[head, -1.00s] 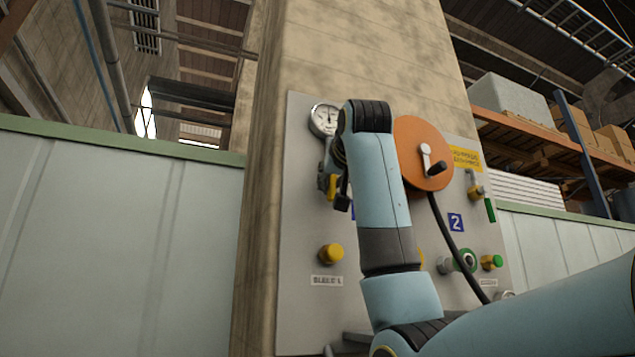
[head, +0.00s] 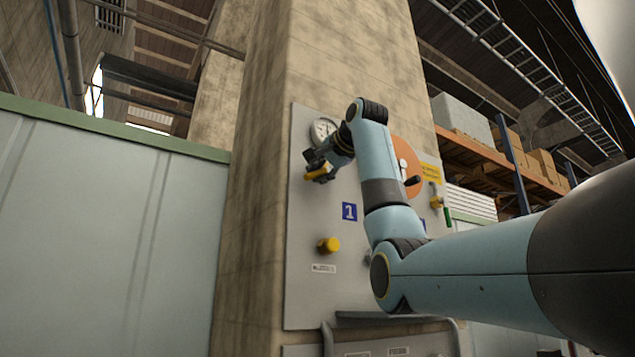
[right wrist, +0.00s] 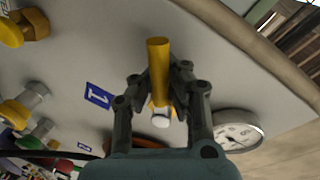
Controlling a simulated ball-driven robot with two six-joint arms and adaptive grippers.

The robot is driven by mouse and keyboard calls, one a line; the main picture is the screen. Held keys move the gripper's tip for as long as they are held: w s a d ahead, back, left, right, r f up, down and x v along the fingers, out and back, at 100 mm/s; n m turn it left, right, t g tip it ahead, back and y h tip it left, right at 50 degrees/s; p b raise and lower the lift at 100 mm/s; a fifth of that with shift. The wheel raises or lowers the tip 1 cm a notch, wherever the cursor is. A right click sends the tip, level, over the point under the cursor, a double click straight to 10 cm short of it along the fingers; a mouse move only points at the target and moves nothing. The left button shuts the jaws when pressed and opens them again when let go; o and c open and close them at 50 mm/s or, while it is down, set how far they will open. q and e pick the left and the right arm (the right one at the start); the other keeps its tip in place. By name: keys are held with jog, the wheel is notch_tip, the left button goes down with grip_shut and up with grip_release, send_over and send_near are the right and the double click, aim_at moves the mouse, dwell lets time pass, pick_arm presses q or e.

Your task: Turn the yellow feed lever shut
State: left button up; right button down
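The yellow feed lever (head: 317,173) is on the grey panel just below the round gauge, and now lies nearly level in the head view. In the right wrist view the lever (right wrist: 158,68) stands between my fingers, its pale pivot end below. My right gripper (head: 320,160) is at the lever; in the right wrist view its fingers (right wrist: 160,85) close in on both sides of the bar and appear to grip it. The finger contact is partly hidden. My left gripper is not in view.
The panel (head: 308,285) carries a gauge (head: 324,130), a blue "1" label (head: 349,212), a yellow knob (head: 329,245) and an orange disc (head: 404,157) with a crank, partly behind my right arm. A concrete column (head: 262,200) stands behind it.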

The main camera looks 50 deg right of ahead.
jog(key=shift+w+a+r+m+y, duration=0.1)
jog(key=shift+a+r+m+y, duration=0.05)
jog(key=shift+m, duration=0.4)
jog(key=shift+w+a+r+m+y, duration=0.1)
jog(key=shift+a+r+m+y, duration=0.05)
jog(key=shift+m, duration=0.4)
jog(key=shift+r+m+y+b, duration=0.5)
jog(key=shift+r+m, duration=0.25)
jog(key=shift+m, duration=0.65)
jog(key=c, duration=1.4)
grip_release()
jog(key=shift+s+r, duration=0.2)
jog(key=shift+s, duration=0.25)
jog(key=shift+o, duration=0.7)
jog(key=shift+w, duration=0.2)
jog(key=v, duration=1.2)
